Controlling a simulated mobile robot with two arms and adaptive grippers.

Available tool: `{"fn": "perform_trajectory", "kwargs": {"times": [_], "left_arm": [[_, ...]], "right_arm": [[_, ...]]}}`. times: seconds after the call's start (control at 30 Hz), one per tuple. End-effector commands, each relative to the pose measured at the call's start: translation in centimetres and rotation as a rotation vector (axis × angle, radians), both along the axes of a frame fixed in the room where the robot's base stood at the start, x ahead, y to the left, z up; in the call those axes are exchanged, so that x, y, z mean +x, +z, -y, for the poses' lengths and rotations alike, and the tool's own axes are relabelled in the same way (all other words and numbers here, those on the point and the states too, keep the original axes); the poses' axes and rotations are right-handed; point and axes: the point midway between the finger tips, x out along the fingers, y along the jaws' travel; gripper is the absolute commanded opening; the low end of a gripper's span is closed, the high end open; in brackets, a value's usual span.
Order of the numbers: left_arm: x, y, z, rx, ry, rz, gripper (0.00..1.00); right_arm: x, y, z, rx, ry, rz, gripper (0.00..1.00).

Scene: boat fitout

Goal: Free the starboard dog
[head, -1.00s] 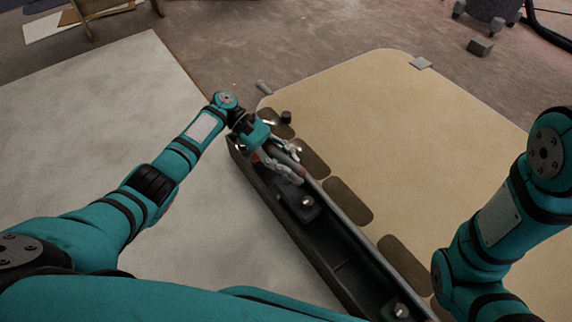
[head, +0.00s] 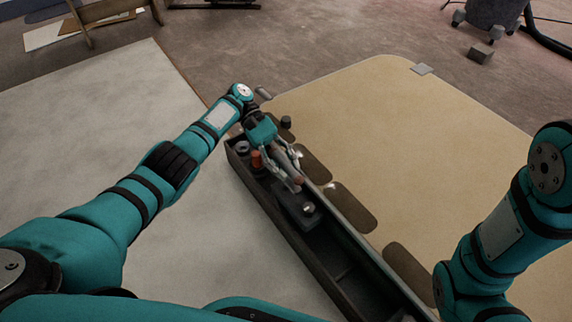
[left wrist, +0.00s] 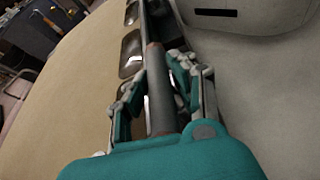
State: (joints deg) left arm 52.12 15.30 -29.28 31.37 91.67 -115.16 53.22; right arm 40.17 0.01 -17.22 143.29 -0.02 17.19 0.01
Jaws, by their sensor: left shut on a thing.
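My left gripper (head: 290,170) is over the far part of a long dark trough (head: 345,272). Its fingers are closed around a dark grey round bar with a brown end (head: 297,179). In the left wrist view the bar (left wrist: 159,98) runs lengthwise between the fingers (left wrist: 160,92). A dark block with a silver knob (head: 308,208) sits in the trough just nearer than the fingertips. I cannot tell which part is the starboard dog. My right arm shows at the right, but its gripper is out of view.
An orange-red cylinder (head: 257,160) and a grey round piece (head: 242,147) stand at the trough's far end. A pale surface (head: 90,130) is clear on the left.

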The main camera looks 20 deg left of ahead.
Motion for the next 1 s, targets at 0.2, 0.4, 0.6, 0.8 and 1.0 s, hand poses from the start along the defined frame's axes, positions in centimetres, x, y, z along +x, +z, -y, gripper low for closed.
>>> {"fn": "perform_trajectory", "kwargs": {"times": [0.2,0.4,0.6,0.8,1.0], "left_arm": [[-0.3,-0.4,-0.1,0.006,-0.004,-0.007,0.43],[-0.1,-0.2,-0.1,0.003,-0.001,-0.004,0.49],[0.0,0.3,-0.1,0.004,-0.001,0.001,0.49],[-0.1,2.6,-0.2,0.005,-0.003,0.002,0.49],[-0.1,6.7,-0.2,0.005,-0.002,0.001,0.49]], "right_arm": [[0.0,-0.1,0.0,0.000,0.000,0.000,0.44],[0.0,0.0,0.0,0.000,0.000,0.000,0.44],[0.2,0.0,0.0,0.001,0.000,-0.005,0.44],[0.1,0.0,0.0,0.001,0.000,-0.003,0.44],[0.1,0.0,0.0,0.000,0.000,-0.002,0.44]]}}
